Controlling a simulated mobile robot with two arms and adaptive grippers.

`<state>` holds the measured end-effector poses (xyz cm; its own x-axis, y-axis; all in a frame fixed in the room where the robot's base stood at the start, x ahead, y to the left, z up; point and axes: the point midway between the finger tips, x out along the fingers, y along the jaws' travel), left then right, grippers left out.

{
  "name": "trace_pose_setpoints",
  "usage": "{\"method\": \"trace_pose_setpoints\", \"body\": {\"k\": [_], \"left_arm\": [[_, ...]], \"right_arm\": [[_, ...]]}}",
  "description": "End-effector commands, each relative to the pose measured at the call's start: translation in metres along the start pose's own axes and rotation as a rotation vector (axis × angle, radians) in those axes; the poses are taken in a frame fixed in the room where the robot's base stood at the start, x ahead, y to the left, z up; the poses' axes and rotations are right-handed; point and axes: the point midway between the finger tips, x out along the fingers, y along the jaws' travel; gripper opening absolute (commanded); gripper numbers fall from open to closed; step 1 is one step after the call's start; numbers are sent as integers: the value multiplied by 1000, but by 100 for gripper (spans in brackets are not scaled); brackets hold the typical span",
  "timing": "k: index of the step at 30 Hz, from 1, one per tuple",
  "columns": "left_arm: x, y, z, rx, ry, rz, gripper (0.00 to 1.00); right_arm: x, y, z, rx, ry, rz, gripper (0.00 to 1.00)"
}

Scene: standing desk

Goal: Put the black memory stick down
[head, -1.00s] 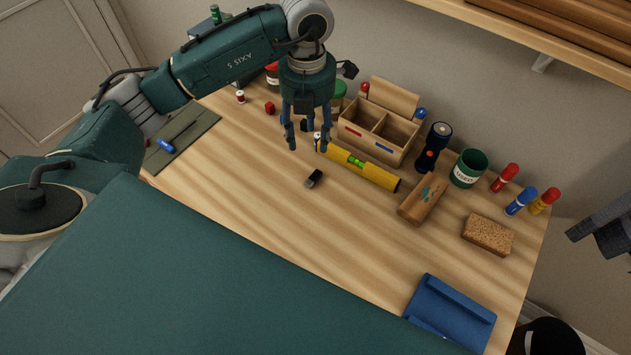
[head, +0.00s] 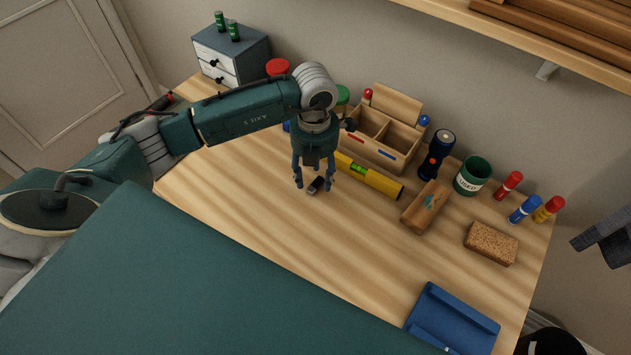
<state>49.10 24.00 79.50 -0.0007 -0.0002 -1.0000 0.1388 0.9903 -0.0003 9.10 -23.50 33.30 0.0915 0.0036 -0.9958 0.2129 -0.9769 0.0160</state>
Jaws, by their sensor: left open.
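The black memory stick (head: 316,185) is a small dark block with a light end. In the head view it appears to lie on the bare wood of the desk (head: 260,235), left of the yellow spirit level. My left gripper (head: 313,188) points down over it. Its fingers are open, spread to either side of the stick with gaps showing. I cannot tell how high the fingertips are above the wood. My right gripper is not in view.
A yellow spirit level (head: 380,183) lies close to the right of the gripper. Behind it stands a wooden divided box (head: 385,148). A flashlight (head: 436,157), a wooden block (head: 425,206), a green cup (head: 472,177) and a blue tray (head: 455,312) are farther right. The desk's front middle is clear.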

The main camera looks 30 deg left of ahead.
Motion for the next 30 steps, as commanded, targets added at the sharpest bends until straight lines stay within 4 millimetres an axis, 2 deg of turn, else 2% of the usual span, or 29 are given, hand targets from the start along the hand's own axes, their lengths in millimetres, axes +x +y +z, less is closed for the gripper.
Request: {"method": "trace_pose_setpoints", "body": {"k": [4,11,15,16,30], "left_arm": [[12,1,0,0,0,1,48],[13,1,0,0,-1,1,46],[13,1,0,0,-1,1,18],[12,1,0,0,-1,1,14],[7,1,1,0,-3,0,14]], "right_arm": [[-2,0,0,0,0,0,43],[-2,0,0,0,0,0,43],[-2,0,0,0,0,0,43],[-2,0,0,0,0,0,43],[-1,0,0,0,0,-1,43]]}}
